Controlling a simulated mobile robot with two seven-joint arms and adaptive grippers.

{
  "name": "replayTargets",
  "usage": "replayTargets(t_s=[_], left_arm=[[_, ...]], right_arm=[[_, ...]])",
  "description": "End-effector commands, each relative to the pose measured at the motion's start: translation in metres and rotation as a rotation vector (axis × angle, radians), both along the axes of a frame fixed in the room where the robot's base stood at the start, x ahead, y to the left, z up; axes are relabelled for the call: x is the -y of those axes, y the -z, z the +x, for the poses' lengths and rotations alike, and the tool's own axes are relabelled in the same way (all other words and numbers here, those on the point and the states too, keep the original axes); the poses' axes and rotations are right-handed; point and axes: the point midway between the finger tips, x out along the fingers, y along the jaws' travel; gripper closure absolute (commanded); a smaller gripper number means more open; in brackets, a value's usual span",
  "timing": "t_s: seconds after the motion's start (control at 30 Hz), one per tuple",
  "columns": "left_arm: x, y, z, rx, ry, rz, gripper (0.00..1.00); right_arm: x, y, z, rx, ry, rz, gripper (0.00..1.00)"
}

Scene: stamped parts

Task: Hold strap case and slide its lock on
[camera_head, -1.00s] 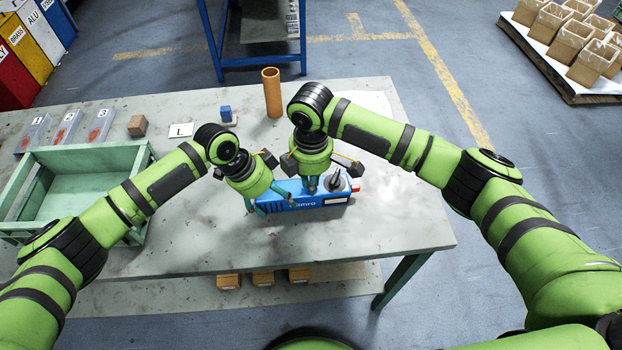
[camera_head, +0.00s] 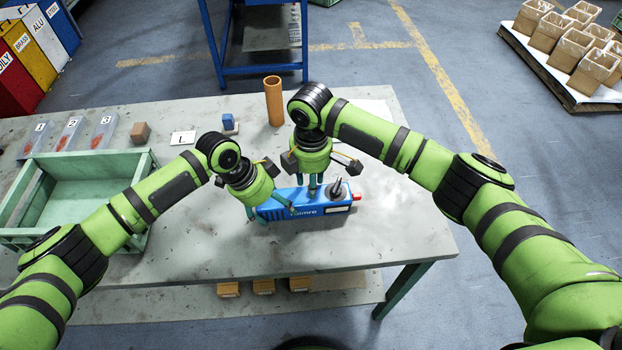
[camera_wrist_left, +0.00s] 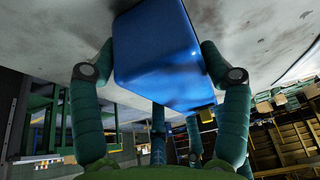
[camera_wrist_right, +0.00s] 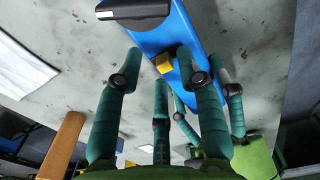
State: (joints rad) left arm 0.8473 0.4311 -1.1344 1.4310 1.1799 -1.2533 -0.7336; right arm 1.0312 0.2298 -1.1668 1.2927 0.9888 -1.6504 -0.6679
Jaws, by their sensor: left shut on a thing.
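The strap case is a long blue box (camera_head: 318,208) with white lettering, lying on the table. A dark lever (camera_head: 337,192) stands on its top and a red piece (camera_head: 356,196) sits at its right end. My left gripper (camera_head: 270,208) is shut on the case's left end; the blue end (camera_wrist_left: 158,55) shows between its fingers in the left wrist view. My right gripper (camera_head: 312,188) is above the case, fingers apart. In the right wrist view a small yellow piece (camera_wrist_right: 163,63) on the case, perhaps the lock, shows between its fingers, with a gap to the left finger.
An orange cylinder (camera_head: 274,101) stands behind the grippers. A green crate (camera_head: 141,190) is at the left. Numbered trays (camera_head: 71,130), a brown block (camera_head: 140,131), a card marked L (camera_head: 183,138) and a small blue block (camera_head: 228,121) lie along the back. Table right of the case is clear.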

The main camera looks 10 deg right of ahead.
Motion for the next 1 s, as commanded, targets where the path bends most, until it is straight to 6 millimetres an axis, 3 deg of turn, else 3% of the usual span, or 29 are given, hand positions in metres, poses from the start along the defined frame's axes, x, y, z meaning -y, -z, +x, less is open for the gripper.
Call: replayTargets(t_s=[0.17, 0.5, 0.7, 1.0], left_arm=[[-0.002, 0.005, -0.003, -0.011, 0.000, 0.009, 0.72], [-0.002, 0.005, -0.003, -0.011, -0.002, 0.009, 0.72], [-0.002, 0.005, -0.003, -0.011, -0.002, 0.009, 0.72], [-0.002, 0.005, -0.003, -0.010, -0.003, 0.008, 0.72]], right_arm=[[0.000, -0.012, 0.000, 0.002, -0.001, 0.001, 0.63], [0.000, -0.081, -0.001, 0.004, -0.001, 0.002, 0.63], [0.000, -0.111, -0.001, 0.003, 0.000, 0.001, 0.63], [0.000, -0.121, -0.002, 0.001, 0.000, 0.000, 0.63]])
